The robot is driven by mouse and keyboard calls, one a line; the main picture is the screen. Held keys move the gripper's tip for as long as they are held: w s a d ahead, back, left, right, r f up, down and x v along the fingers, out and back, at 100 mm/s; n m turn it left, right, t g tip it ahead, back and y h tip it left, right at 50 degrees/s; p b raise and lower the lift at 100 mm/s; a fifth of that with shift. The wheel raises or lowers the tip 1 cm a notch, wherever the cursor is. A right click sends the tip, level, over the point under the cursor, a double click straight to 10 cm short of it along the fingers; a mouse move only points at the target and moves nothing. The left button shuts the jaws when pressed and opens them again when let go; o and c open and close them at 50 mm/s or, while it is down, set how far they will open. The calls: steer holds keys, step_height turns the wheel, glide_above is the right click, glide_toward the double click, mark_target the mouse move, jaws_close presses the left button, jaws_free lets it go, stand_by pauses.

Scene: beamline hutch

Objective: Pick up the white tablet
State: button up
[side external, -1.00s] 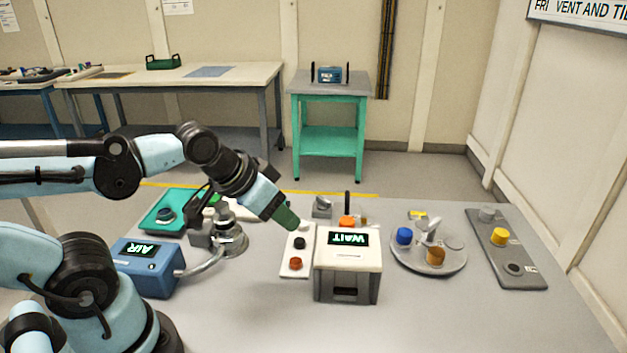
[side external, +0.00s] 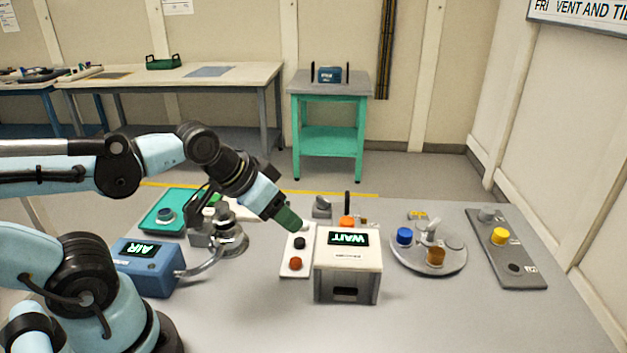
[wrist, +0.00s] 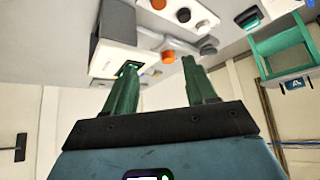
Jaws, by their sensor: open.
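A white strip (side external: 287,272) lies on the grey table just left of the box with the WAIT display. A pale round piece (wrist: 203,27), probably the white tablet, sits at the strip's far end beside a black piece (side external: 299,243) and an orange piece (side external: 295,263). My gripper (side external: 293,221) hangs over that far end, and its green fingertips largely hide the pale piece in the side view. In the wrist view my gripper (wrist: 159,64) is open, with nothing between its fingers. The pale piece appears beyond the right fingertip there.
The WAIT box (side external: 348,275) stands close right of the strip. The blue AIR box (side external: 148,268) and a metal stand (side external: 230,240) are left. A round grey tray (side external: 415,265) with small pieces and a grey plate (side external: 525,277) lie right. The front right table is clear.

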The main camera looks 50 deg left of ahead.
steer(key=w+a+m+g, duration=0.7)
steer(key=w+a+m, duration=0.2)
steer(key=w, duration=0.3)
steer(key=f, duration=1.2)
steer(key=shift+w+f, duration=0.25)
steer(key=shift+f, duration=0.15)
jaws_close()
